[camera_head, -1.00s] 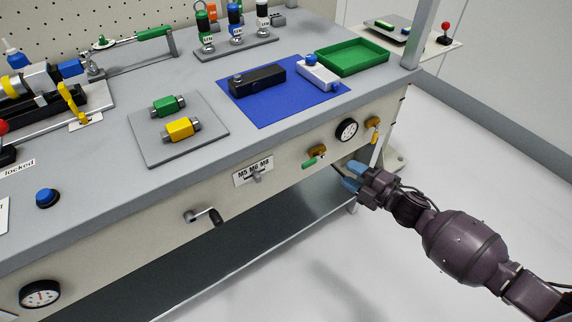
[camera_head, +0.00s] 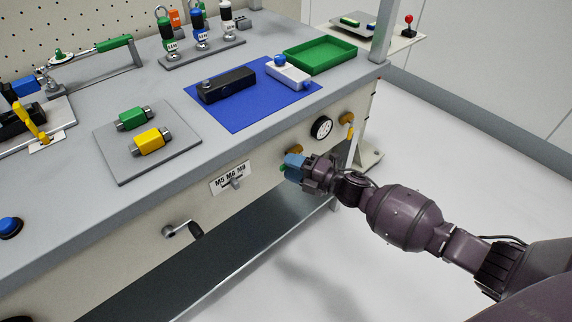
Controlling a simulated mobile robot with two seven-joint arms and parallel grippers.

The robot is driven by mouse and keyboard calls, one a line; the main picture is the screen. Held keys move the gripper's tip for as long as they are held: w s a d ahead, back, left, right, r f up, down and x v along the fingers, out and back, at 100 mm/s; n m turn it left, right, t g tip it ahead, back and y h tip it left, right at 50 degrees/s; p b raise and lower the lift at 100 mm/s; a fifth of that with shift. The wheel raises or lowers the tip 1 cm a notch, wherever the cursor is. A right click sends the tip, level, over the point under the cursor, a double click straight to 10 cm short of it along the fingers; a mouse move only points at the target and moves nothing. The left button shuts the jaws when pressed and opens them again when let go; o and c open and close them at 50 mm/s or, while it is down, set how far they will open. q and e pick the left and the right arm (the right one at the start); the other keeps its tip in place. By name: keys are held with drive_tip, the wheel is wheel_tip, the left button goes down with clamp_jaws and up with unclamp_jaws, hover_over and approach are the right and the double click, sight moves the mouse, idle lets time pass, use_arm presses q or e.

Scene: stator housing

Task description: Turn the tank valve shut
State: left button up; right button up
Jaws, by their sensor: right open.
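Two valves show on the bench's front panel, and I cannot tell which one is the tank valve. The nearer is a brass valve (camera_head: 297,149) with a green lever (camera_head: 283,168), mostly hidden behind the gripper's blue fingers. The other is a brass fitting with a yellow handle (camera_head: 346,119), farther right beyond a gauge. My right gripper (camera_head: 292,168) is open, with its fingertips at the green lever; whether they touch it is hidden. My left gripper is not in view.
A round gauge (camera_head: 321,127) is between the valves. A selector knob (camera_head: 235,184) under an M5 M6 M8 label and a crank (camera_head: 185,230) sit to the left on the panel. The benchtop holds a blue mat (camera_head: 240,119) and a green tray (camera_head: 320,55). Floor right of the bench is clear.

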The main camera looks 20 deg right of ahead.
drive_tip(key=shift+x, duration=0.9)
clamp_jaws()
